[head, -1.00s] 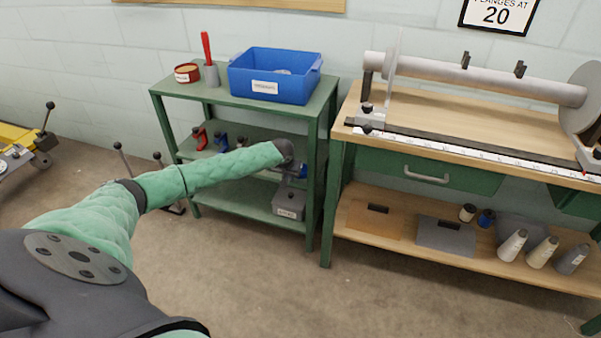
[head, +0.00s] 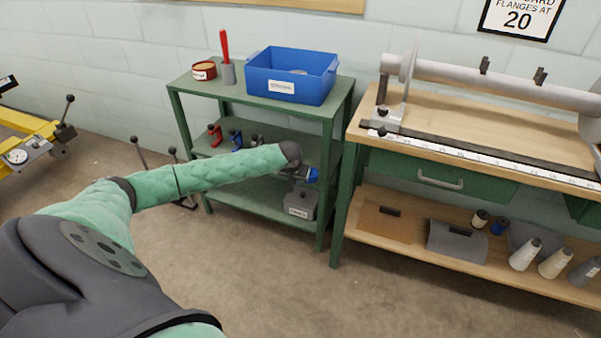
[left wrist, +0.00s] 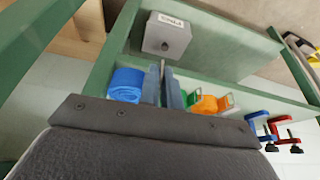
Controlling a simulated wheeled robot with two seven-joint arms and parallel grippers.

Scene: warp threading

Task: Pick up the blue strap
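The blue strap (left wrist: 125,86) is a rolled bundle on the green shelf in the left wrist view. It also shows as a small blue patch (head: 313,174) beside my left gripper in the head view. My left gripper (head: 298,170) is at the middle level of the green rack. In the left wrist view its fingers (left wrist: 163,85) are close together, with the blue strap to their left, not between them. My right gripper is not in view.
The green rack (head: 186,113) carries a blue bin (head: 291,74) on top. A grey box (left wrist: 167,36) stands on the lower shelf. Orange and green straps (left wrist: 208,103) and red and blue clamps (left wrist: 284,127) lie right of the fingers. A wooden workbench (head: 450,115) stands at right.

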